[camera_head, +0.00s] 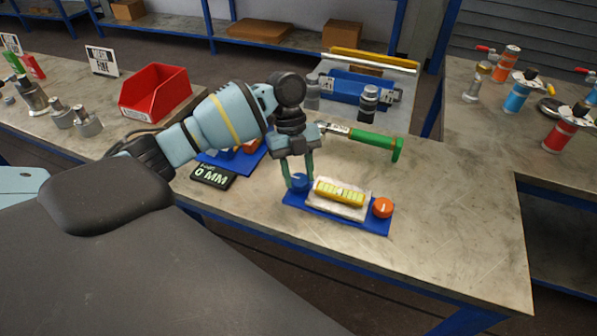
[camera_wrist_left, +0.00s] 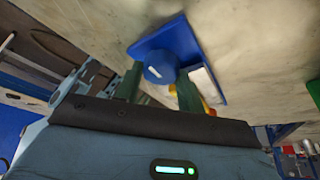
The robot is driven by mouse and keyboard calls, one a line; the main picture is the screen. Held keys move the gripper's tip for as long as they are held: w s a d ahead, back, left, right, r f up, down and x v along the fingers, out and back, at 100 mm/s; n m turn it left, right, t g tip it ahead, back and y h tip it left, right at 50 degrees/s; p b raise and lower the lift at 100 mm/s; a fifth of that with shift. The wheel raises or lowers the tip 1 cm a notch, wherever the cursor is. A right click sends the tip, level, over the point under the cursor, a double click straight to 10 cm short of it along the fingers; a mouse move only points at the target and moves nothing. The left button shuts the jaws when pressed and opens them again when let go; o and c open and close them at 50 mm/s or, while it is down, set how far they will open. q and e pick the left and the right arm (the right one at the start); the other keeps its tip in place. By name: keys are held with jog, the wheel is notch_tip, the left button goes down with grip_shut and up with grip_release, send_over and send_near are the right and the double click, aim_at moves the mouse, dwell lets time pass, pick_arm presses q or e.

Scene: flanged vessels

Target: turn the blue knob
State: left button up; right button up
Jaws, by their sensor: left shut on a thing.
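The blue knob (camera_head: 300,184) stands on the left end of a blue base plate (camera_head: 350,219) near the table's front edge. The plate also carries a yellow level vial (camera_head: 339,192) on a pale block and an orange knob (camera_head: 383,208) at its right end. My left gripper (camera_head: 298,178) points down with its two green fingers on either side of the blue knob, shut on it. The left wrist view shows the knob (camera_wrist_left: 161,69) between the fingers, with a pale mark on its face. My right gripper is not in view.
A black "0 MM" display (camera_head: 213,176) lies left of the plate. A green-handled tool (camera_head: 373,141) lies behind it. A red bin (camera_head: 156,92) stands at the back left. Several coloured valves stand on the right table. The tabletop right of the plate is clear.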

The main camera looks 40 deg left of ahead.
pick_arm(q)
jog(key=shift+f, duration=0.1)
jog(key=o, duration=0.7)
jog(key=v, duration=0.7)
jog(key=shift+r, duration=0.4)
jog(key=shift+a, duration=0.1)
